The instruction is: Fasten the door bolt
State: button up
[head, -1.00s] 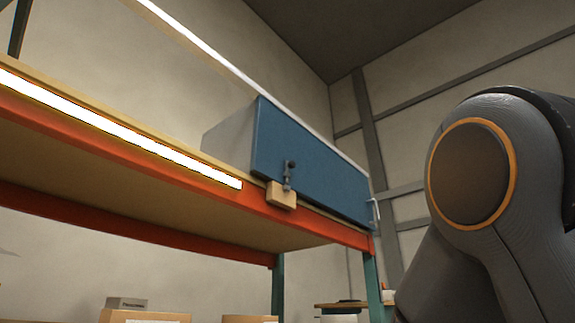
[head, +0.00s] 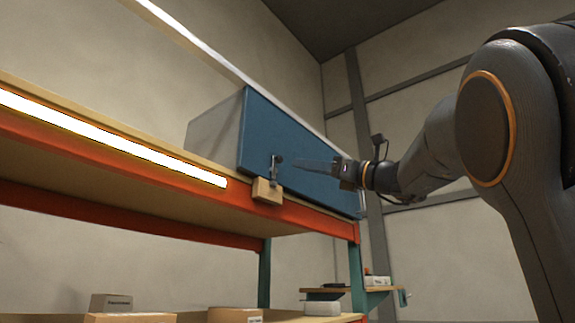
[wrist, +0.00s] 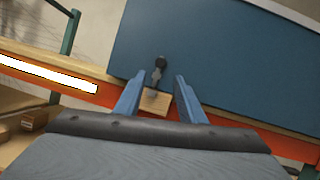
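A blue door (head: 300,150) forms the front of a grey cabinet on the shelf. A dark bolt with a round knob (head: 278,160) sits low on the door, above a small wooden block (head: 267,191) on the orange beam. The bolt also shows in the wrist view (wrist: 158,68), with its lower end at the block (wrist: 155,101). My gripper (head: 297,162) reaches in from the right in front of the door. In the wrist view its two fingers (wrist: 158,88) are apart, with the bolt and block seen between and beyond them. Nothing is held.
The orange shelf beam (head: 110,155) carries a bright light strip (head: 110,135) left of the block. Boxes (head: 235,314) stand on a lower shelf. A side table (head: 375,290) is behind at the right. The space in front of the door is otherwise clear.

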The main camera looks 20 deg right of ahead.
aim_at(281, 160)
jog(key=p+x, duration=0.1)
jog(key=x, duration=0.1)
jog(key=p+x, duration=0.1)
jog(key=x, duration=0.2)
jog(key=p+x, duration=0.1)
jog(key=x, duration=0.1)
jog(key=shift+w+a+r, duration=0.15)
jog(key=shift+a+r, duration=0.05)
jog(key=shift+r, duration=0.25)
grip_shut()
